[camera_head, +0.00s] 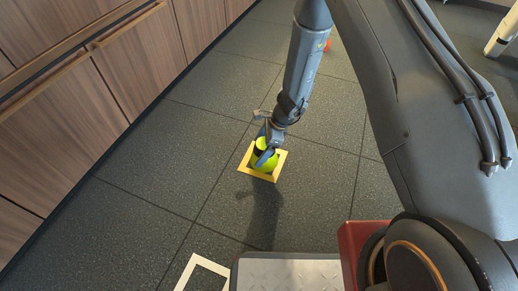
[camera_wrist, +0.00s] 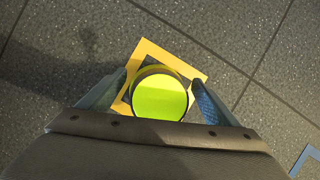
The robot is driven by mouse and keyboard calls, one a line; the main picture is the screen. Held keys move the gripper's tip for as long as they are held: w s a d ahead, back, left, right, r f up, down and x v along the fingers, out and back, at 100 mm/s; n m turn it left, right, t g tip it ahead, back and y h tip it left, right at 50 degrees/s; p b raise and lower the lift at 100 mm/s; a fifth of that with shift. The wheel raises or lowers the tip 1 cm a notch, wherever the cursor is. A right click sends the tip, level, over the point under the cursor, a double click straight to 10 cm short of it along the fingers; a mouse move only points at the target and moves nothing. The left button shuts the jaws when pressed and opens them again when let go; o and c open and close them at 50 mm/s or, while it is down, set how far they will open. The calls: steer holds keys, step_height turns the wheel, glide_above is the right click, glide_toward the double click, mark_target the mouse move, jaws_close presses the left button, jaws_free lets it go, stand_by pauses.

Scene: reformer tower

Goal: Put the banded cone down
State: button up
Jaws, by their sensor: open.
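The banded cone (camera_head: 267,158) is yellow-green with a dark band. It stands inside a yellow square outline (camera_head: 249,171) on the floor. In the wrist view I look down on the cone's round yellow-green top (camera_wrist: 159,97), with the yellow outline (camera_wrist: 150,48) around it. My gripper (camera_head: 265,152) is low over the square, with one finger on each side of the cone. In the wrist view the fingers of my gripper (camera_wrist: 162,90) are apart, left and right of the cone. Whether either finger touches it is hard to tell.
Wood-panelled cabinets (camera_head: 130,65) with a rail run along the left. A white square outline (camera_head: 203,273) is on the floor at the bottom. The dark tiled floor (camera_head: 130,200) around the yellow square is clear.

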steer(key=p+v, duration=0.5)
steer(key=v, duration=0.6)
steer(key=shift+r, duration=0.15)
steer(key=s+a+r+n, duration=0.3)
steer(key=s+r+n, duration=0.1)
steer(key=r, duration=0.4)
steer(key=s+a+r+n+g, duration=0.1)
steer(key=s+a+r+n, duration=0.25)
steer(key=r, duration=0.35)
steer(key=s+a+r+n, duration=0.3)
steer(key=s+r+n, duration=0.1)
steer(key=r, duration=0.4)
steer(key=s+d+r+n+h, duration=0.1)
steer(key=s+d+r+n, duration=0.1)
steer(key=s+r+n, duration=0.4)
steer(key=s+d+r+n+t+h, duration=0.1)
steer(key=s+r+n, duration=0.6)
steer(key=s, duration=0.8)
steer(key=shift+d+r+h, duration=0.5)
steer(key=shift+d+r, duration=0.25)
steer(key=shift+d, duration=0.25)
steer(key=shift+s+n, duration=0.15)
steer(key=shift+n, duration=0.1)
steer(key=shift+r, duration=0.2)
steer(key=shift+d+r+p, duration=0.1)
steer(key=shift+r+p, duration=0.85)
steer(key=shift+p, duration=0.1)
